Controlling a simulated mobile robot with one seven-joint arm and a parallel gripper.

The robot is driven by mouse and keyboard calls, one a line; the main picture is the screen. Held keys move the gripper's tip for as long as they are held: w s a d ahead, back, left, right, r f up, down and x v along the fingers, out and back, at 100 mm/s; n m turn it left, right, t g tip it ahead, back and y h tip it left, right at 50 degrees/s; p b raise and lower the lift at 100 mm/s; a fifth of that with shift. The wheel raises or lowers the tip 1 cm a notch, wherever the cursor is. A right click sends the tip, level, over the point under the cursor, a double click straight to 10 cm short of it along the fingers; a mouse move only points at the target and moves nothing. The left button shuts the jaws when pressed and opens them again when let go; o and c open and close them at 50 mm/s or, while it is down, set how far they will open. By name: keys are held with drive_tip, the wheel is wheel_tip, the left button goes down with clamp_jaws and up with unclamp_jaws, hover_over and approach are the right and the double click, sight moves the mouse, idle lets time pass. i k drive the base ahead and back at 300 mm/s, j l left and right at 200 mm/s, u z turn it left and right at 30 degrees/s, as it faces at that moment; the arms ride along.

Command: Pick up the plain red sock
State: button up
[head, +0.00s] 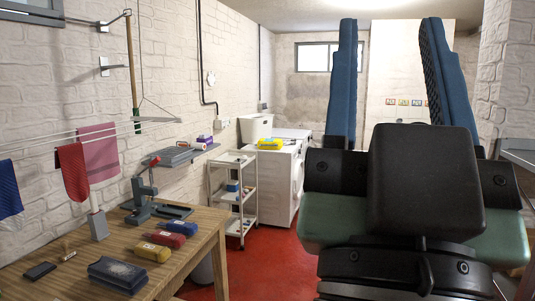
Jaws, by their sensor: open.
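A plain red piece of cloth, looking like the red sock (73,172), hangs over a white line of the drying rack (110,130) at the left. It overlaps a pink cloth (101,150) hanging just to its right. My gripper (390,30) stands large in the right foreground, its two blue fingers pointing up and wide apart. It is open with nothing between the fingers, far to the right of the red sock.
A wooden table (205,222) below the rack bears a yellow box (153,251), other small boxes, a dark book-like item (118,273) and a grey tool (143,200). A blue cloth (8,192) hangs at far left. A white cart (232,195) stands behind. Red floor (265,265) is clear mid-view.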

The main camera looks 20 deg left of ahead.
sight(69, 158)
drive_tip(key=i+u, duration=0.25)
drive_tip(key=i, duration=0.3)
drive_tip(key=i+u, duration=0.25)
drive_tip(key=i, duration=0.25)
drive_tip(key=i+l+u, duration=0.25)
drive_tip(key=i, duration=0.25)
drive_tip(key=i+j+u, duration=0.1)
drive_tip(key=i+u, duration=0.15)
drive_tip(key=u, duration=0.15)
drive_tip(key=i+u, duration=0.3)
drive_tip(key=u, duration=0.15)
drive_tip(key=i+u, duration=0.25)
drive_tip(key=u, duration=0.15)
drive_tip(key=i+l+u, duration=0.2)
drive_tip(key=u, duration=0.2)
